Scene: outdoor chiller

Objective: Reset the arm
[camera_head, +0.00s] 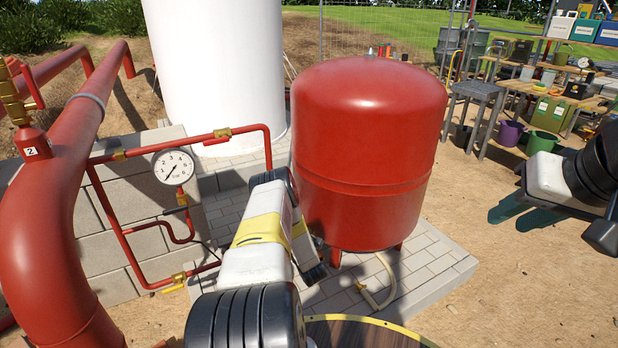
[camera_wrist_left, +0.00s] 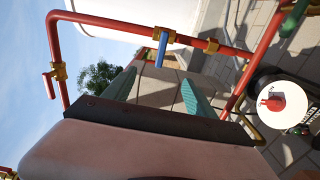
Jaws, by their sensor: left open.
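My left arm (camera_head: 262,245) rises from the bottom middle of the head view in front of the red tank; its gripper fingers cannot be made out there. In the left wrist view my left gripper (camera_wrist_left: 160,90) is open, its two teal fingers apart with nothing between them. Beyond them are a red pipe (camera_wrist_left: 115,22) and a blue-handled valve (camera_wrist_left: 161,50); I cannot tell the distance. My right gripper (camera_head: 515,207) is at the right of the head view, with teal finger parts showing over bare ground. Its opening is unclear, and I see nothing held.
A red tank (camera_head: 368,140) stands on a paved pad (camera_head: 440,262). Red pipes (camera_head: 50,200) and a pressure gauge (camera_head: 174,167) are at the left, before a block wall (camera_head: 110,255). A round wooden top (camera_head: 360,333) is at the bottom. Sandy ground (camera_head: 520,290) is clear at right.

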